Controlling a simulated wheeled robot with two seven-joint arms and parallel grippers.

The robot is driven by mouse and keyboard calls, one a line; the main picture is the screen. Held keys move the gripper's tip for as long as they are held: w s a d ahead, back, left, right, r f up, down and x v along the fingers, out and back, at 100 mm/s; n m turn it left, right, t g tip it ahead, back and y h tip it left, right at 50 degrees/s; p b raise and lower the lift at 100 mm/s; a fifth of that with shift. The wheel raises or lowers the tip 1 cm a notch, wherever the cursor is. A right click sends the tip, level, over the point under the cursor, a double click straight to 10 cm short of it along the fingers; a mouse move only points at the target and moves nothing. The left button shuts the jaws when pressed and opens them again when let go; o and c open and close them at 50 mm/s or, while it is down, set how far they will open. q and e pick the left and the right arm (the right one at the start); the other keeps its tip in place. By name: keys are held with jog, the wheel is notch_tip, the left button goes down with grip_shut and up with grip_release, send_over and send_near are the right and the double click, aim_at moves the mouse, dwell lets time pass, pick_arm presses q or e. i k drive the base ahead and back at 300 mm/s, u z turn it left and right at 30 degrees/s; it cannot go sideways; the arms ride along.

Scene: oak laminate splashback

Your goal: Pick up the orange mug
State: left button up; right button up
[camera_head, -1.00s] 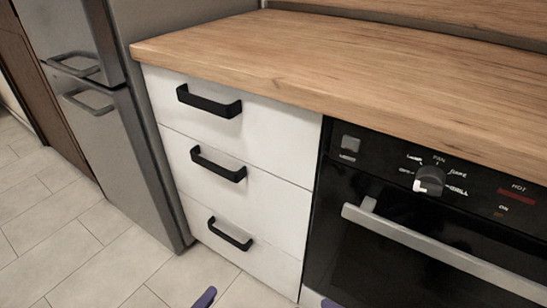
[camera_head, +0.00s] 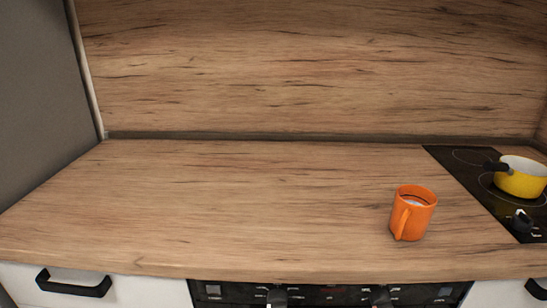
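An orange mug (camera_head: 413,216) stands upright on the wooden countertop (camera_head: 240,205), right of the middle and near the front edge. Its handle faces toward me and slightly left. Something pale shows inside it, too small to tell what. Neither of my grippers is in view now, so I cannot see how they stand to the mug.
A black hob (camera_head: 475,180) lies to the right of the mug, with a yellow pan (camera_head: 522,178) on it. The oven front (camera_head: 330,294) is below the counter edge. A wooden splashback (camera_head: 300,70) closes off the back. The counter's left and middle are clear.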

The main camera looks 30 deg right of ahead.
aim_at(414, 206)
jog(key=z, duration=1.8)
